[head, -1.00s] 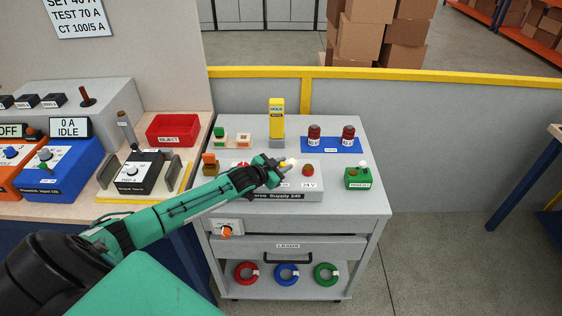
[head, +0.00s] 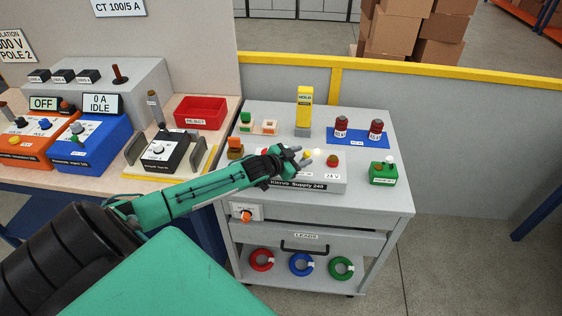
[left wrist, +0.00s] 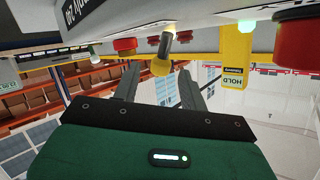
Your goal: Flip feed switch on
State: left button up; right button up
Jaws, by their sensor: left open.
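A grey supply box marked 24 V (head: 290,183) lies on top of the grey cart. It carries a short lever with a yellow ball tip (head: 307,155), a pale lamp and a red button (head: 332,160). No feed label is readable, so I cannot tell for sure which control is the feed switch. My left gripper (head: 303,157) is over the box, beside the yellow-tipped lever. In the left wrist view the gripper (left wrist: 158,85) is open, and the yellow ball (left wrist: 160,67) shows between its fingers, near their tips. My right gripper is not in view.
A yellow HOLD block (head: 304,105) stands behind the gripper. A green box (head: 383,174) is at the right, and dark red cylinders stand on a blue mat (head: 358,143). An orange knob (head: 246,216) is on the cart front. The cart's front right top is clear.

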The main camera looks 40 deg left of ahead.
pick_arm(q)
jog(key=b+v, duration=0.2)
jog(key=v, duration=0.8)
dwell(0.5)
